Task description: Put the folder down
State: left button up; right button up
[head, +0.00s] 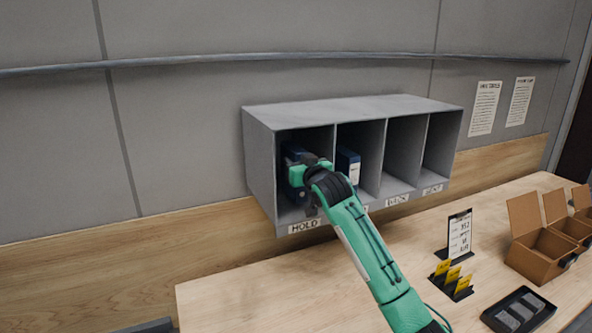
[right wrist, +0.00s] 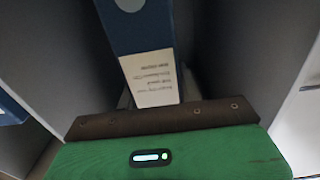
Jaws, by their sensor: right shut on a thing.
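A grey shelf unit (head: 352,110) with several open compartments stands against the wall at the back of the table. My right gripper (head: 305,172) reaches into the leftmost compartment, above the label HOLD (head: 305,226). It is shut on a blue folder (head: 291,155), mostly hidden by the gripper in the head view. In the right wrist view the held folder (right wrist: 138,35) shows its white label just beyond the gripper, between grey walls. Whether its base touches the compartment floor cannot be seen. My left gripper is not in view.
A second blue folder (head: 347,163) stands in the compartment to the right. On the table at right are a sign stand (head: 459,234), yellow cards (head: 453,275), a black tray (head: 518,312) and open cardboard boxes (head: 540,250). The table front left is clear.

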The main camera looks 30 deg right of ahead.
notch_tip(320, 180, down, 3)
jog(key=shift+r+p, duration=0.2)
jog(key=shift+p, duration=0.45)
jog(key=shift+w+f+p, duration=0.2)
jog(key=shift+p, duration=0.15)
jog(key=shift+f, duration=0.2)
jog(key=shift+f, duration=0.15)
jog(key=o, duration=1.1)
jog(key=shift+f, duration=0.1)
